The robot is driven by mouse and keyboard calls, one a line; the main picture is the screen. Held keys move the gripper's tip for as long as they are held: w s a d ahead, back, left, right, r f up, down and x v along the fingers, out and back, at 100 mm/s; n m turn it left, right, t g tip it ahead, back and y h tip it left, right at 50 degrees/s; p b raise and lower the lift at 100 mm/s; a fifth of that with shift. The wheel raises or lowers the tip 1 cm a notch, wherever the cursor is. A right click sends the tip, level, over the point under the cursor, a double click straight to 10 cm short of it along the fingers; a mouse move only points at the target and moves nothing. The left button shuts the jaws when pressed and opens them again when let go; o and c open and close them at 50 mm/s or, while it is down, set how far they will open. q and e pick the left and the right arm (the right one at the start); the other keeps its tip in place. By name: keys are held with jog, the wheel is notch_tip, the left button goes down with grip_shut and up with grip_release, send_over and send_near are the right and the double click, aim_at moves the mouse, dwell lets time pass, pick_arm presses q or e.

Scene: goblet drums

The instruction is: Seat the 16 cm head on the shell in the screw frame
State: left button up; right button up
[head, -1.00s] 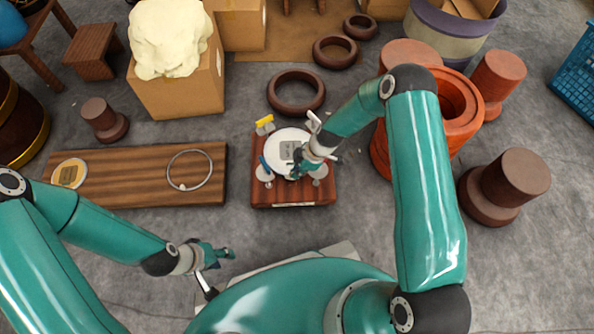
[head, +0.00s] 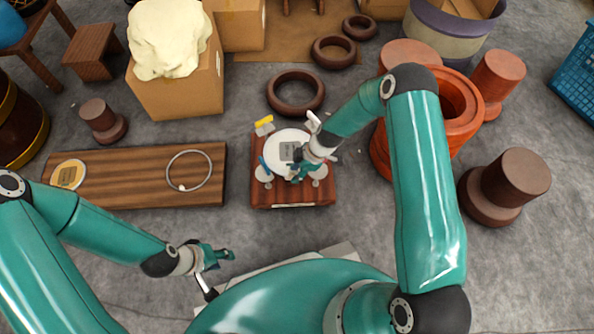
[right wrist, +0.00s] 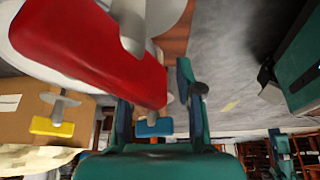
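The screw frame (head: 260,190) is a wooden base with coloured handles, standing in the middle of the floor. A white disc (head: 273,146) with a grey label lies over it; the print is unreadable, and I cannot tell whether a shell is beneath. My right gripper (head: 297,173) is at the disc's right edge. In the right wrist view its fingers (right wrist: 158,112) are apart, with a red handle (right wrist: 90,50) close by; contact is unclear. A blue handle (right wrist: 153,128) and yellow handle (right wrist: 52,127) show farther off. My left gripper (head: 224,254) hovers low left, apart from the frame.
A wooden board (head: 130,185) at left bears a metal ring (head: 190,187) and a small labelled tan disc (head: 69,174). Dark rings (head: 295,92) lie behind the frame. Orange shells (head: 458,105) and a brown one (head: 515,177) stand right. Floor between board and frame is clear.

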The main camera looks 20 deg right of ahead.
jog(key=v, duration=1.2)
